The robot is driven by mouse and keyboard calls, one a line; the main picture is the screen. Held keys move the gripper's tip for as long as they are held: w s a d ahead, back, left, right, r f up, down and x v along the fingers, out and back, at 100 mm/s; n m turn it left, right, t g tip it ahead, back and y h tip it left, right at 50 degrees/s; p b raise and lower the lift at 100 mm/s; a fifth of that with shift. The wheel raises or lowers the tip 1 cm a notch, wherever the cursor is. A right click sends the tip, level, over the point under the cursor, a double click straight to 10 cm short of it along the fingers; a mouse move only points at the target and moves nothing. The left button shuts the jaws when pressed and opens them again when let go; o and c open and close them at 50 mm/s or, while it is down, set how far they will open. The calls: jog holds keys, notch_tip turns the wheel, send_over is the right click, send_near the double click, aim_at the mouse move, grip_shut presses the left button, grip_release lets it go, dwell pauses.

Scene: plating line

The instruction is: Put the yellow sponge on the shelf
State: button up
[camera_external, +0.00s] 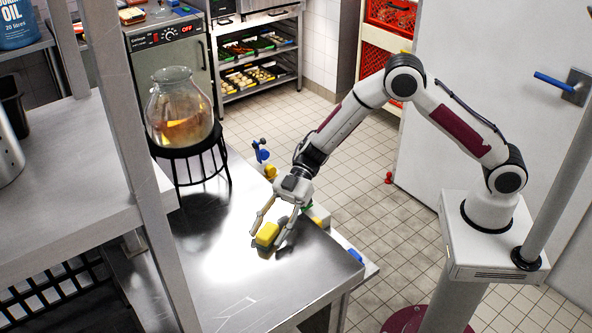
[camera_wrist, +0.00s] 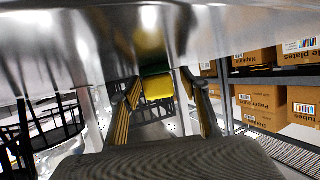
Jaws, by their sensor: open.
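The yellow sponge (camera_external: 267,233) lies on the steel worktop (camera_external: 232,283), near its middle. My gripper (camera_external: 265,239) reaches down to the worktop with its two fingers spread, one on each side of the sponge. In the wrist view the yellow sponge (camera_wrist: 157,88) shows between the open fingers of my gripper (camera_wrist: 165,100), with a dark green layer along its edge. Whether either finger touches it is not clear. A grey metal shelf (camera_external: 70,160) on posts stands at the left. In the wrist view, shelving with cardboard boxes (camera_wrist: 265,105) is at the right.
A large glass jar (camera_external: 180,105) on a black stand (camera_external: 205,165) is at the worktop's back left. A grey post (camera_external: 130,150) rises at the worktop's left side. Small blue and yellow items (camera_external: 264,158) are near the back edge. The worktop's front is clear.

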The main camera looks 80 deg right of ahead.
aim_at(268, 228)
jog(key=c, duration=1.1)
jog(key=shift+o, duration=0.2)
jog(key=shift+r, duration=0.1)
jog(key=shift+r, duration=4.9)
